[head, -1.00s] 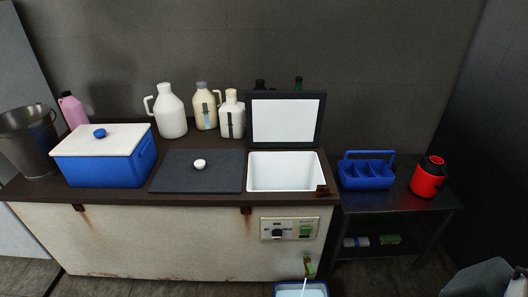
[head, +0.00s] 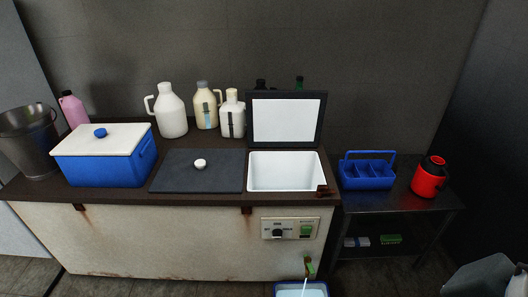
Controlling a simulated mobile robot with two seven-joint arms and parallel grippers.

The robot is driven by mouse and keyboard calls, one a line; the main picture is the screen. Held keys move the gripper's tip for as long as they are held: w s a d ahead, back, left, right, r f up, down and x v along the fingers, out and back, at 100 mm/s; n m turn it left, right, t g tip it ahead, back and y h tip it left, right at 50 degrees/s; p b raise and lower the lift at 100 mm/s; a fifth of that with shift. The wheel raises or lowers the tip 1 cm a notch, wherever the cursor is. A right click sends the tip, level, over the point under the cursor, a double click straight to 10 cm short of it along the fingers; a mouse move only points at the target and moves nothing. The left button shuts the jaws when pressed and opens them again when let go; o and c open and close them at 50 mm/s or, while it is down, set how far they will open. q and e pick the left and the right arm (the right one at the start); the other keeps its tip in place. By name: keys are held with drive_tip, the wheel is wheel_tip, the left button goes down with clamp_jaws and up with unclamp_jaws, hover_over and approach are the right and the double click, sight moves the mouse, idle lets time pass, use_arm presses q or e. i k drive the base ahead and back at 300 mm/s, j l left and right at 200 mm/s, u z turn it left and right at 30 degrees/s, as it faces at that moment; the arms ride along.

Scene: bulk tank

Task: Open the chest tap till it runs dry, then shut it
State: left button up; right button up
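The chest (head: 160,238) is a long cream tank with rust streaks and a dark top. Its right lid (head: 287,121) stands open over a white well (head: 286,171) in which no liquid can be made out. The tap (head: 309,267), with a green handle, is low on the right of the front. A thin white stream runs from it into a blue-rimmed basin (head: 301,285), cut off by the bottom edge. Neither gripper can be made out. A grey shape at the bottom right corner may be part of my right arm.
A control panel (head: 290,228) is above the tap. On the chest top are a blue cooler (head: 105,168), a metal bucket (head: 30,140) and several jugs. A side table (head: 400,205) holds a blue caddy (head: 367,170) and a red can (head: 429,178).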

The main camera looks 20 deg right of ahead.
sight(308, 260)
drive_tip(key=i+l+u, duration=0.1)
drive_tip(key=l, duration=0.25)
drive_tip(key=i+l, duration=0.15)
drive_tip(key=l, duration=0.2)
drive_tip(key=i+l+u, duration=0.15)
drive_tip(key=l, duration=0.25)
drive_tip(key=l+u, duration=0.1)
drive_tip(key=l, duration=0.25)
drive_tip(key=i, duration=0.05)
